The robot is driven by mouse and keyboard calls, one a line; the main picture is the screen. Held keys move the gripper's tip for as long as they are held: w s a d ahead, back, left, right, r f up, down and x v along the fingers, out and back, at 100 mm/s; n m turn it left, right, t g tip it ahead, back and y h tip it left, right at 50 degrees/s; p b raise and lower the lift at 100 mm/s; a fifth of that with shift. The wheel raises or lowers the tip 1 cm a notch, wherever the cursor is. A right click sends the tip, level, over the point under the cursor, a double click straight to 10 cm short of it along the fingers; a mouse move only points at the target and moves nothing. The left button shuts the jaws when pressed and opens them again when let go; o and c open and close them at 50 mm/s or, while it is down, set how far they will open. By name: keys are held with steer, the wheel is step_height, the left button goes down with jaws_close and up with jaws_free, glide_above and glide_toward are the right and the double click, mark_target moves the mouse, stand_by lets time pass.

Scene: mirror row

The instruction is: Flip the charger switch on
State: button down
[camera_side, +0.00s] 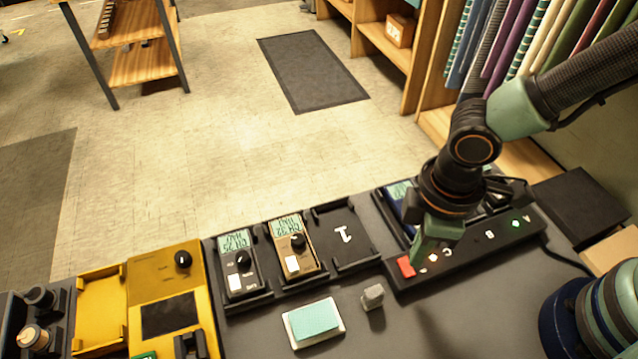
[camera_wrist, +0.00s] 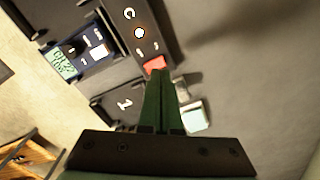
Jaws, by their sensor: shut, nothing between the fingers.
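The charger (camera_side: 468,250) is a dark strip with bays marked A, B and C at the right end of the bench. Its red switch (camera_side: 405,266) is at its left end, and also shows in the wrist view (camera_wrist: 155,64). My gripper (camera_side: 418,262) is shut and empty, its green fingers pointing down beside the switch. In the wrist view the fingertips (camera_wrist: 158,76) overlap the switch's near edge; I cannot tell whether they touch. The switch's tilt is unclear.
A blue meter (camera_wrist: 70,56) sits in a charger bay, partly behind my gripper in the side view. Two meters (camera_side: 240,264) (camera_side: 292,247) stand left of an empty bay marked 1 (camera_side: 345,236). A grey block (camera_side: 373,297) and a teal-topped pad (camera_side: 314,322) lie in front.

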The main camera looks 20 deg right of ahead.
steer(key=shift+r, duration=1.75)
steer(key=w+d+r+m+t, duration=0.2)
steer(key=w+d+r+m, duration=0.2)
steer(key=d, duration=0.7)
steer(key=w+d+r+m+t, duration=0.3)
steer(key=w+d+r+m, duration=0.1)
steer(key=d+r+m, duration=0.4)
steer(key=d+r, duration=0.2)
steer(key=d, duration=0.1)
steer(key=shift+d+r+t, duration=0.2)
steer(key=shift+d+t, duration=0.1)
steer(key=shift+d, duration=0.1)
